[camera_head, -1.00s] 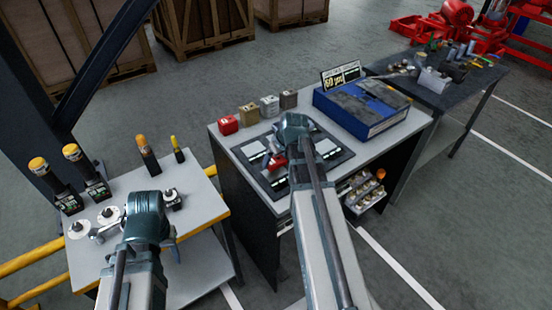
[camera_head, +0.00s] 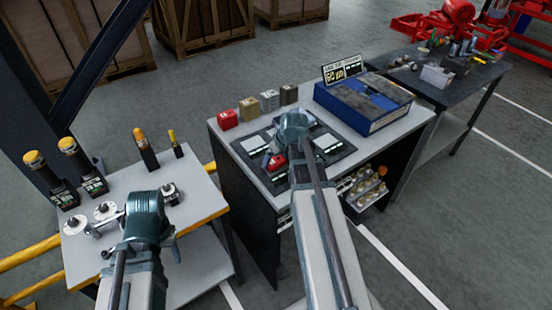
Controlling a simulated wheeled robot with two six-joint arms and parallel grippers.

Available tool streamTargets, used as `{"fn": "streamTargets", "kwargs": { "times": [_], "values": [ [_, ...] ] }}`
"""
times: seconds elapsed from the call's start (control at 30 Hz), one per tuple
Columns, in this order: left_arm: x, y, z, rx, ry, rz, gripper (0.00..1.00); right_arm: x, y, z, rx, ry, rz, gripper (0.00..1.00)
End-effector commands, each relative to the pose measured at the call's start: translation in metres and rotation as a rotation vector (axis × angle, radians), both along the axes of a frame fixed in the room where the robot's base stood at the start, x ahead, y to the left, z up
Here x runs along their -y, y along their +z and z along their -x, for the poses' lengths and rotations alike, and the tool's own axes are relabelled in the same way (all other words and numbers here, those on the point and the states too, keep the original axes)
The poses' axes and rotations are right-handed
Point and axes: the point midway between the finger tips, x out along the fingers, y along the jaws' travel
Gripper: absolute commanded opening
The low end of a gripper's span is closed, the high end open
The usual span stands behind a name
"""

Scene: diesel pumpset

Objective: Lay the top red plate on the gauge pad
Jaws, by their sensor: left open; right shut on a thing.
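A small red piece, likely the red plate (camera_head: 277,162), shows at the left side of my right gripper (camera_head: 291,150), low over the black mat on the grey cabinet. My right gripper points down and is shut on it; the wrist hides the fingertips and most of the piece. The black mat (camera_head: 262,178) carries several pale-labelled pads; I cannot tell which is the gauge pad, or whether the red piece touches the mat. My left gripper (camera_head: 150,222) is open over the small left table, its fingertips mostly hidden.
A red block (camera_head: 227,119) and several other blocks stand along the cabinet's back left edge. A blue case (camera_head: 362,106) and a sign (camera_head: 342,70) are behind right. The left table (camera_head: 195,200) holds yellow-capped bottles (camera_head: 82,165) and white discs (camera_head: 105,210). A dark bench stands at right.

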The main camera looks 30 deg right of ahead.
Motion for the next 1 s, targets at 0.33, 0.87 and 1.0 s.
{"fn": "streamTargets", "kwargs": {
  "times": [0.33, 0.87, 1.0],
  "values": [
    [0.0, 0.0, 0.0, 0.0, 0.0, 0.0, 0.5, 0.0, 0.0, 0.0, 0.001, 0.0, 0.0, 0.0],
    [0.0, -0.014, 0.0, 0.0, 0.0, 0.0, 0.5, 0.0, -0.014, 0.0, 0.001, 0.0, 0.0, 0.0],
    [0.0, -0.014, 0.0, 0.0, 0.0, 0.0, 0.5, 0.0, -0.014, 0.0, 0.001, 0.0, 0.0, 1.0]
  ]
}}
